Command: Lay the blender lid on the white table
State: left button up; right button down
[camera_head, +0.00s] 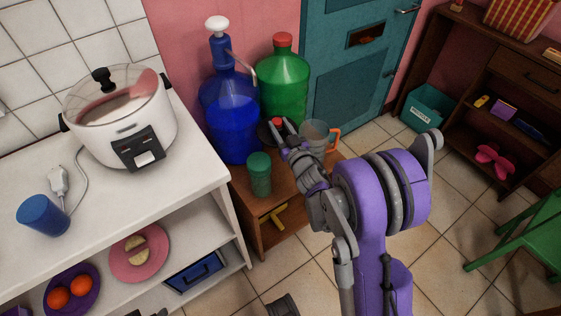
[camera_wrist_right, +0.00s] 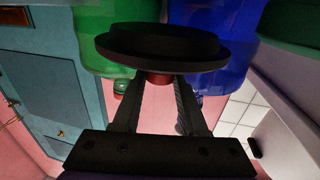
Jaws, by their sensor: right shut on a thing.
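The blender lid (camera_head: 267,134) is a dark disc with a red knob, held above the low brown shelf. In the right wrist view the lid (camera_wrist_right: 160,48) spans the space beyond my fingertips. My right gripper (camera_head: 279,128) is shut on the lid's red knob; the two fingers (camera_wrist_right: 160,88) close on it from either side. A clear cup-like vessel with an orange handle (camera_head: 335,136), perhaps the blender jar, stands just right of the gripper. The white table (camera_head: 190,185) is at the left, with bare top along its right part. My left gripper is not in view.
A white cooker (camera_head: 110,140) and a blue cup (camera_head: 43,215) stand on the white table. A blue bottle (camera_head: 230,110) and a green bottle (camera_head: 284,80) stand close behind the lid. A green canister (camera_head: 259,174) is on the brown shelf (camera_head: 285,200).

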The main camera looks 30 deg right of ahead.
notch_tip(320, 180, down, 18)
jog(key=b, duration=0.4)
jog(key=shift+s+r, duration=0.15)
jog(key=shift+b, duration=0.35)
jog(key=shift+f, duration=0.2)
jog(key=shift+c, duration=2.2)
grip_release()
jog(key=shift+r, duration=0.1)
